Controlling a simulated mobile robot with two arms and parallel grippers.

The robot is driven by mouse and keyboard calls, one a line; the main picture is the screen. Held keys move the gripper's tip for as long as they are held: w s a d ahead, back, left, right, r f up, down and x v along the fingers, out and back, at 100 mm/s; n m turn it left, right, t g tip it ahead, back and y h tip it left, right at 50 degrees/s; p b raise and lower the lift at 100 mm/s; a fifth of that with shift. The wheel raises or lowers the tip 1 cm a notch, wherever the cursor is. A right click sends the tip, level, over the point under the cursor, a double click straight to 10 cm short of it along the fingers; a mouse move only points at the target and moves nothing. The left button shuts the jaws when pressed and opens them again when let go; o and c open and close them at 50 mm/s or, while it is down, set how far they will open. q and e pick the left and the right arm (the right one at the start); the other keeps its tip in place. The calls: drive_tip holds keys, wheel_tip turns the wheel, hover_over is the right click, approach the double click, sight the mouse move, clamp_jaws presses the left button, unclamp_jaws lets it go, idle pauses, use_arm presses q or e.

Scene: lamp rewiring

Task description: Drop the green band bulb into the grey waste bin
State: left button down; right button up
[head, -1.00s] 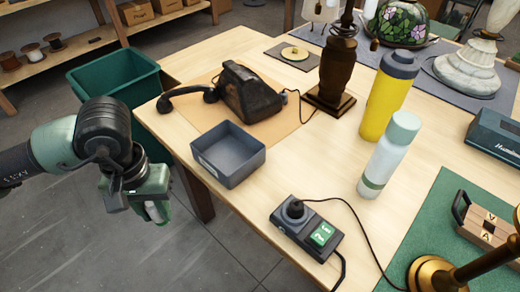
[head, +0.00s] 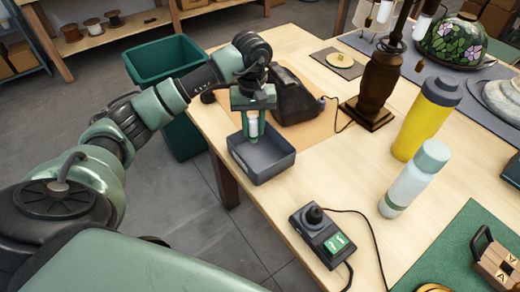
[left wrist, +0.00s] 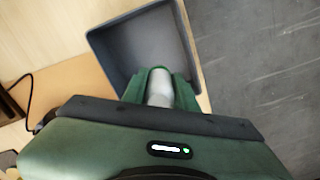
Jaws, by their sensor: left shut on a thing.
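The grey waste bin (head: 277,171) is an open box near the table's left edge, and it also shows in the left wrist view (left wrist: 103,48). My left gripper (head: 254,126) is over the bin, pointing down, with its fingers shut on a small whitish bulb (head: 253,127). In the left wrist view the bulb (left wrist: 160,86) shows as a pale cylinder between the green fingers, with the bin's inside beyond it. I cannot clearly make out a green band on it. What I see of the bin's floor looks empty; part is hidden by the gripper. My right gripper is out of view.
A tall green bin (head: 160,62) stands on the floor beyond the table's left edge. A tester box (head: 322,236) with a cable, a white bottle (head: 410,185) and a yellow bottle (head: 425,120) stand to the right.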

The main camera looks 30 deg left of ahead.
sight(255, 140)
use_arm(q)
drive_tip(key=shift+d+f, duration=0.1)
drive_tip(key=shift+f, duration=0.45)
drive_tip(key=shift+f+b, duration=1.25)
drive_tip(key=shift+f, duration=1)
drive_tip(key=c, duration=1)
unclamp_jaws()
drive_tip(key=shift+r, duration=0.15)
